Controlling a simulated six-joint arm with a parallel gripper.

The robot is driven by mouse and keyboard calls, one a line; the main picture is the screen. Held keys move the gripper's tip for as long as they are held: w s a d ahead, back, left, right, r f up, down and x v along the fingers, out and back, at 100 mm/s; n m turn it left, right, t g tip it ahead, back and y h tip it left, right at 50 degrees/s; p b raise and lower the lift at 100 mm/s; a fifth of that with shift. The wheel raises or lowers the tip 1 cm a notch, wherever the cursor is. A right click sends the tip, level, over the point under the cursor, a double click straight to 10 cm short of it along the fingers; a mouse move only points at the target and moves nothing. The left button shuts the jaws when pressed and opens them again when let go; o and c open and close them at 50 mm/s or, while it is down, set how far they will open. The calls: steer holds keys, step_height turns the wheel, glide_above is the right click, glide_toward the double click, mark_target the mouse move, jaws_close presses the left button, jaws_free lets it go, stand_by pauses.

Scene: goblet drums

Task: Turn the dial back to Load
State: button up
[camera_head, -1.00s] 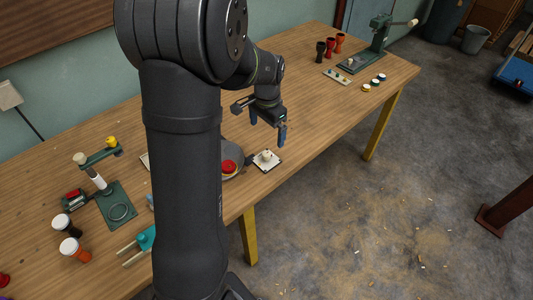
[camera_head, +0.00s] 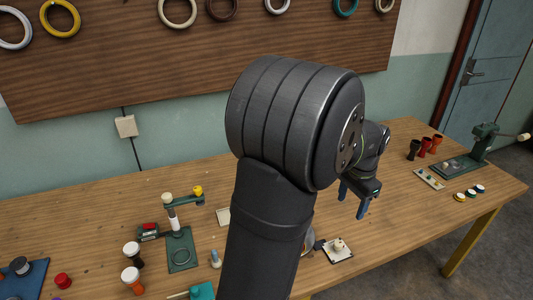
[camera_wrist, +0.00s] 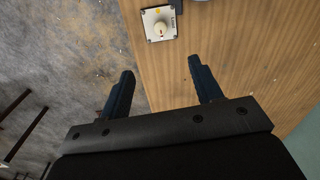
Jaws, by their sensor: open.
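The dial is a cream knob (camera_head: 338,245) on a square white plate (camera_head: 346,256) near the front edge of the workbench. In the wrist view the knob (camera_wrist: 160,29) shows at the top, on its plate (camera_wrist: 148,18). Dark lettering, seemingly "Load", runs sideways along the plate's right side, and a yellow mark sits at its top. I cannot tell which way the knob points. My gripper (camera_head: 353,202) is open and empty, with blue fingers, above the bench near the dial. In the wrist view my gripper (camera_wrist: 162,68) has its fingertips apart, short of the dial and not touching it.
The wooden workbench (camera_head: 400,200) has free room right of the dial. A green stand (camera_head: 181,250) and small drums (camera_head: 131,280) stand left. Dark and red goblet shapes (camera_head: 425,147), a strip (camera_head: 429,179), a green press (camera_head: 484,140) and coloured discs (camera_head: 469,193) are far right.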

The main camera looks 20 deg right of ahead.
mark_target(338, 243)
steer(key=shift+f+n, duration=0.4)
steer(key=shift+f, duration=0.1)
steer(key=shift+c, duration=0.6)
steer(key=f, duration=1.7)
steer(key=shift+w, duration=0.3)
steer(key=shift+c, duration=0.2)
steer(key=c, duration=1)
